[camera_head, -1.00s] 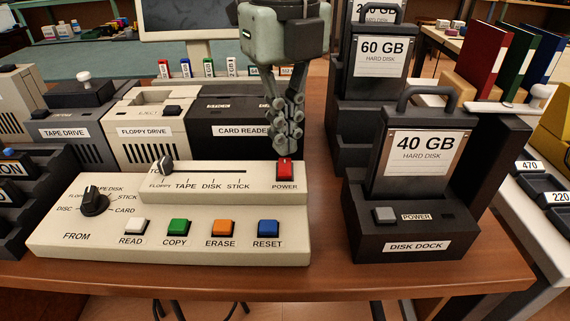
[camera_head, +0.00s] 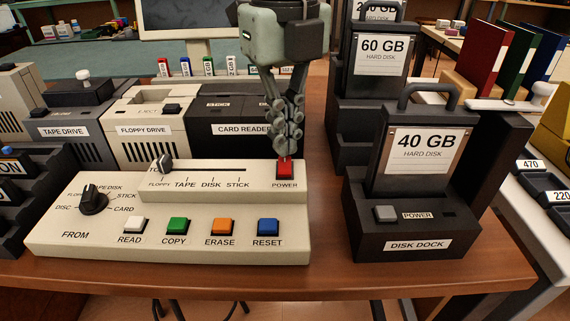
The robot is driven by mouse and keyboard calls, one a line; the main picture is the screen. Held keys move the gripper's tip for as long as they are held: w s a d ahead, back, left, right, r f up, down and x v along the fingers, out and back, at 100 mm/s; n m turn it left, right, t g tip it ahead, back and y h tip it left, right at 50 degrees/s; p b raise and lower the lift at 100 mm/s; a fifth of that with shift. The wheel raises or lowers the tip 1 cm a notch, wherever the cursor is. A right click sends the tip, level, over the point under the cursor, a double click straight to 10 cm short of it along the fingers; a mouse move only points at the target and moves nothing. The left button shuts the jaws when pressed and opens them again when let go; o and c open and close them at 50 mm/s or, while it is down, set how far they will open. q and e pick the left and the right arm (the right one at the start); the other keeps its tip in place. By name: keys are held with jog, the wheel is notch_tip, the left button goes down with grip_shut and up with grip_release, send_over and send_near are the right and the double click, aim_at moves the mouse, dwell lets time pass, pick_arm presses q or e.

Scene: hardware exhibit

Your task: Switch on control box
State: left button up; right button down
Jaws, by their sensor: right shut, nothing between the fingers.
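The cream control box (camera_head: 100,240) stands on the brown table, with a dark FROM knob (camera_head: 93,200), a TO slider (camera_head: 165,163) at the FLOPPY end and white, green, orange and blue buttons along its front. Its red POWER switch (camera_head: 284,171) sits at the right end of the raised rear part. My right gripper (camera_head: 285,149) points down, shut and empty, with its fingertips right at the top of the red switch and partly covering it. I cannot tell whether they press it. My left gripper is out of view.
The disk dock (camera_head: 405,242) holding a 40 GB hard disk (camera_head: 420,157) stands to the right. The tape drive (camera_head: 70,125), floppy drive (camera_head: 145,137) and card reader (camera_head: 235,140) stand behind the box. Bare table (camera_head: 325,270) lies between the box and the dock.

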aim_at(285, 160)
jog(key=shift+f+b, duration=0.8)
jog(key=shift+f, duration=0.15)
jog(key=shift+r, duration=0.1)
jog(key=shift+r+p, duration=2.05)
jog(key=shift+r, duration=1.4)
